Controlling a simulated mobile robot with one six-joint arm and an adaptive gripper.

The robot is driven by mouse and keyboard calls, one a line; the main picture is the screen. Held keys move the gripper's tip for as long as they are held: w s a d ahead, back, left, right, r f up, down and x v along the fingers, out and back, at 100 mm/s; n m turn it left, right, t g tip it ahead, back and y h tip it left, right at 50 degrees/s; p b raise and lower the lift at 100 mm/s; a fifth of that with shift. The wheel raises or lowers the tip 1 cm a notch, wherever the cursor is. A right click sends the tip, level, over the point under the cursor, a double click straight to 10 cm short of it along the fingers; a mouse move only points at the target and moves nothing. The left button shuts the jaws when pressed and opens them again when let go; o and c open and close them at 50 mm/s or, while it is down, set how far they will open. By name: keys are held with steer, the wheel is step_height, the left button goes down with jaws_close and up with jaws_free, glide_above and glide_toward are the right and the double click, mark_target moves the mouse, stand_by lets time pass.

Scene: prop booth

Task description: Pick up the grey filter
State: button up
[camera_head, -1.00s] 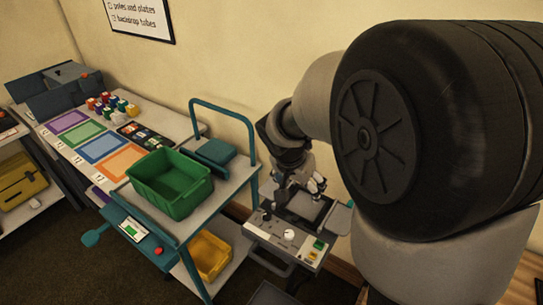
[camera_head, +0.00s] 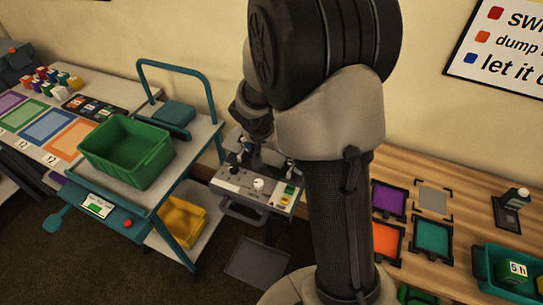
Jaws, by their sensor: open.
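A flat grey square (camera_head: 433,197) lies on the wooden table at the right, between black corner marks. It has no black frame like the coloured filters beside it, so I cannot tell if it is the grey filter or a bare marked spot. Framed purple (camera_head: 389,199), orange (camera_head: 387,241) and teal (camera_head: 433,236) filters lie near it. My gripper (camera_head: 264,155) is open, over the small grey control stand left of the wooden table, well apart from the filters. My arm partly hides it.
A green bin (camera_head: 127,150) stands on the teal cart (camera_head: 188,158), with a yellow bin (camera_head: 182,222) below. My arm hides the table's left end.

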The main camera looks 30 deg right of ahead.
steer(key=shift+c, duration=0.6)
steer(key=c, duration=0.7)
